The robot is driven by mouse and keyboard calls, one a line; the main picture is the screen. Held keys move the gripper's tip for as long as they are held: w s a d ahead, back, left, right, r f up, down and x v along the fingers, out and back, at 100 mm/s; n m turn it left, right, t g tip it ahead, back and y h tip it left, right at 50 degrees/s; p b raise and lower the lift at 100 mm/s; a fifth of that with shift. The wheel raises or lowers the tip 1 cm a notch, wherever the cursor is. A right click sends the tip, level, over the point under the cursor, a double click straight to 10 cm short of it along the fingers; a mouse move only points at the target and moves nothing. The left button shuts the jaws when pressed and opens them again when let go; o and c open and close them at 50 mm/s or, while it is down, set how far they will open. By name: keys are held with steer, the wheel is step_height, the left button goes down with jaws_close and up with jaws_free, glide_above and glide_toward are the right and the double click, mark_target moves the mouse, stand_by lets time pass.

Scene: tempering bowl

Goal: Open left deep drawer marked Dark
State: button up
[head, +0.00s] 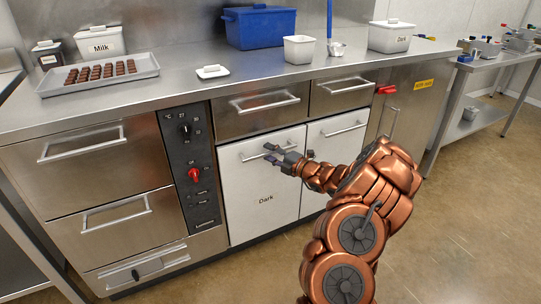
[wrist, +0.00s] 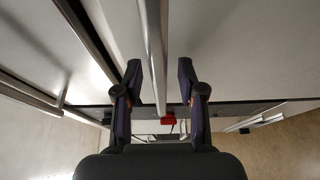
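The deep drawer marked Dark (head: 262,205) has a white front with a bar handle (head: 250,156) near its top, and looks shut, level with its neighbour. My gripper (head: 268,153) is at this handle in the head view and hides part of it. In the wrist view a metal bar (wrist: 152,35) runs between the two spread fingers of my gripper (wrist: 159,68). There are visible gaps between the bar and both fingers. My gripper is open and holds nothing.
A second white deep drawer (head: 336,137) adjoins on the right. Shallow steel drawers (head: 262,112) sit above. A control panel (head: 187,150) with a red knob is on the left. The floor (head: 460,220) at the right front is clear.

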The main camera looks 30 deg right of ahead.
jaws_close()
stand_by(0.4)
stand_by(0.4)
